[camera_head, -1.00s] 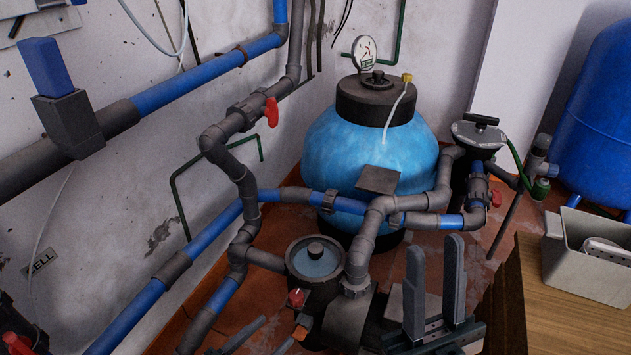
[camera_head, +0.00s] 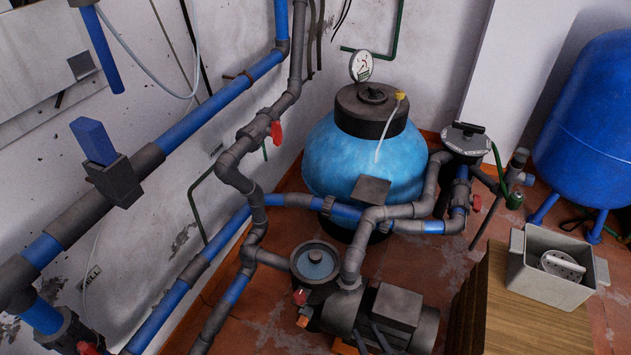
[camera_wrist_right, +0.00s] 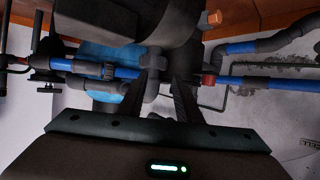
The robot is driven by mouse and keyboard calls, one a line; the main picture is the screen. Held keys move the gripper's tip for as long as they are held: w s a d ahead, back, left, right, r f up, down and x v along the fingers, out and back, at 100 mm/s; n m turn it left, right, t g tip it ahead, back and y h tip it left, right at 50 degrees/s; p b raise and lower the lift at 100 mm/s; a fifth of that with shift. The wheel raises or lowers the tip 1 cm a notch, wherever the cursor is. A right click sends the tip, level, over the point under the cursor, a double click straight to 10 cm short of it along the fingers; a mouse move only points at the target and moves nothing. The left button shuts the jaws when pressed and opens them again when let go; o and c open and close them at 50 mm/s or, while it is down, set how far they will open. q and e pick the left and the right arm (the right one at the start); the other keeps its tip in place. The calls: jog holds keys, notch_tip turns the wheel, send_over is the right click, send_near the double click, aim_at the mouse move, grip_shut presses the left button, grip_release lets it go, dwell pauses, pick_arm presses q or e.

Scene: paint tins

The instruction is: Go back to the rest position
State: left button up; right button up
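My right gripper (camera_head: 372,341) shows only as dark fingertips at the bottom edge of the head view, in front of the grey pump motor (camera_head: 396,306). In the right wrist view its two fingers (camera_wrist_right: 161,92) stand apart with a gap between them and nothing held. Pipes show behind the fingers there. My left gripper is not in view. No paint tins are in view.
A wooden surface (camera_head: 488,325) at the lower right bears a grey open box (camera_head: 540,278) with a pale item inside. A blue tank with a black top (camera_head: 325,160), a larger blue tank (camera_head: 595,110) and wall pipes (camera_head: 165,310) stand around. Some reddish floor is clear.

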pick_arm(q)
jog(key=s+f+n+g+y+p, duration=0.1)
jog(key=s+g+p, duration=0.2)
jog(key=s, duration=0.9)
jog(key=p, duration=0.3)
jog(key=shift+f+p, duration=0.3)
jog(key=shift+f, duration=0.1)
pick_arm(e)
jog(key=s+d+f+g+h, duration=0.1)
jog(key=s+d+f+g, duration=0.1)
jog(key=s+f, duration=0.3)
jog(key=s+d+f+g+h, duration=0.1)
jog(key=s+d+f+g, duration=0.2)
jog(key=s, duration=1)
notch_tip(320, 180, down, 4)
jog(key=shift+s+r+m+g, duration=0.2)
jog(key=shift+m+g, duration=0.1)
jog(key=shift+g, duration=0.9)
pick_arm(q)
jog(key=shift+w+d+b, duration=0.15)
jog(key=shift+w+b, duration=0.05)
jog(key=shift+b, duration=0.15)
pick_arm(e)
jog(key=shift+w, duration=0.15)
